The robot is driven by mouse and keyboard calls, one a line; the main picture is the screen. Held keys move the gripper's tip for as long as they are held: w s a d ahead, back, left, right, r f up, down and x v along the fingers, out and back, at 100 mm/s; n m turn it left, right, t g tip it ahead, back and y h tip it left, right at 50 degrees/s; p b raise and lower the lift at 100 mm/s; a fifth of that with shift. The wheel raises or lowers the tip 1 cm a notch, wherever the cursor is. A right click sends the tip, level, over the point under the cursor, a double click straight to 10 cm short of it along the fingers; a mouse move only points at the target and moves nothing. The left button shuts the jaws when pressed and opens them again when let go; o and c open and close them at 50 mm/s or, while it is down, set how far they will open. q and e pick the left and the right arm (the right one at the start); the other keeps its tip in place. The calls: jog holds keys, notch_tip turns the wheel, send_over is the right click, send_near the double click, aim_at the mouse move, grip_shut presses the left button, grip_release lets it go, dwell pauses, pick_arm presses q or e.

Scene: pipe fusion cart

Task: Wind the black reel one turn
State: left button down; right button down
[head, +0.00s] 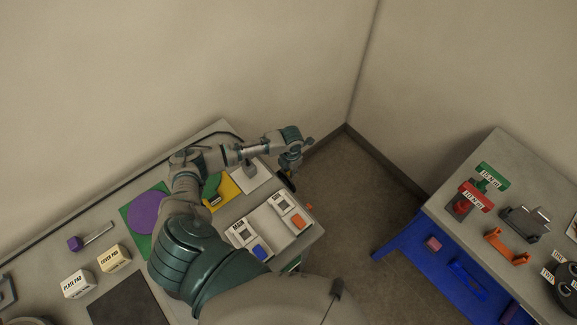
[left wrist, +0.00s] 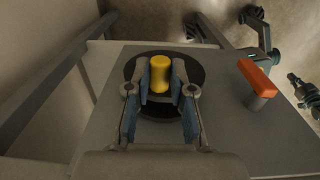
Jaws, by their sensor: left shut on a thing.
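The black reel (left wrist: 196,68) is a round dark disc on a grey panel in the left wrist view. A yellow knob (left wrist: 160,74) stands up from it. My left gripper (left wrist: 160,88) is shut on this knob, one finger on each side, and the fingers cover part of the reel. In the head view my left arm reaches across the bench and my left gripper (head: 293,162) is at its far right end. The reel is mostly hidden there. My right gripper is not in view.

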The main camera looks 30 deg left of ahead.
pick_arm(q)
jog(key=shift+s+d+t+y+p, duration=0.15)
jog(key=shift+d+t+y+p, duration=0.25)
jog(key=shift+y+p, duration=0.7)
jog(key=shift+s+d+t+y+p, duration=0.2)
jog(key=shift+d+y+p, duration=0.5)
jog(key=shift+p, duration=0.6)
jog(key=shift+a+f, duration=0.1)
jog(key=c, duration=1)
grip_release()
jog(key=v, duration=1.1)
jog(key=shift+d+r, duration=0.3)
jog(key=shift+r, duration=0.05)
